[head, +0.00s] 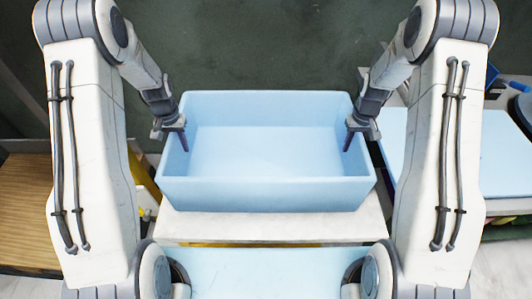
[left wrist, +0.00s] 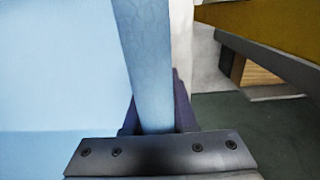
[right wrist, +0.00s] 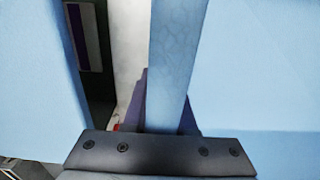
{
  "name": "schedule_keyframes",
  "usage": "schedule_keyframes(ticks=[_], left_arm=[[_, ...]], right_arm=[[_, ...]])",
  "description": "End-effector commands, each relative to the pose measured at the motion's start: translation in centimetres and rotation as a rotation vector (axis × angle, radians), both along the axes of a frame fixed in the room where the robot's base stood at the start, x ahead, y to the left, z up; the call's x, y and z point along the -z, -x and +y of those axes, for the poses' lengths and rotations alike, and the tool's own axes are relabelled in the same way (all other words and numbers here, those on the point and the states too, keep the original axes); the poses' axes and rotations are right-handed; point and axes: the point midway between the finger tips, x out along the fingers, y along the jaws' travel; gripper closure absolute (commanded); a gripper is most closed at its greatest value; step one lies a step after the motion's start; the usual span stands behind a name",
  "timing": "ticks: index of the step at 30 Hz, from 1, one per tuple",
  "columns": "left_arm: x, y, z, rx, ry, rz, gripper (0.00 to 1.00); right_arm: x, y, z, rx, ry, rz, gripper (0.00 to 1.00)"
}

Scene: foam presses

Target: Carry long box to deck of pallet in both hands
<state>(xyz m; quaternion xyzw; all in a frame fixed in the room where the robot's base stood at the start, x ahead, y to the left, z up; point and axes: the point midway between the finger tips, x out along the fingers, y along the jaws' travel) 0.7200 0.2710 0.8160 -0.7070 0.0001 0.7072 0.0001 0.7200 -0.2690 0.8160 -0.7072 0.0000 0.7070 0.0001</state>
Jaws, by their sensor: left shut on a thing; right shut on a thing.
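The long box (head: 268,194) is light blue, open at the top and empty. It sits level in the middle of the head view, above or on a pale surface; I cannot tell if it touches. My left gripper (head: 182,138) is shut on its left wall, which also shows between the fingers in the left wrist view (left wrist: 146,60). My right gripper (head: 350,138) is shut on its right wall, seen between the fingers in the right wrist view (right wrist: 174,70). A wooden slatted deck (head: 28,205), perhaps the pallet, lies at the far left, partly hidden by my left arm.
A pale whitish table top (head: 270,227) shows just below the box. A light blue surface (head: 505,150) with dark and blue items stands at the right behind my right arm. A yellow beam (left wrist: 285,35) runs beside the box in the left wrist view. Dark green floor lies beyond.

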Motion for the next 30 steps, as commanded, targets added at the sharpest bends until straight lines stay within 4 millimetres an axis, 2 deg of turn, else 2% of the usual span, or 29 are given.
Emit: schedule_keyframes(ticks=[15,30], left_arm=[[-4.8,0.0,0.0,0.0,0.0,0.0,1.0],[-4.9,0.0,0.0,0.0,0.0,0.0,1.0]], right_arm=[[-4.8,0.0,0.0,-0.001,0.0,0.0,1.0],[-4.9,0.0,0.0,0.0,0.0,-0.001,1.0]])
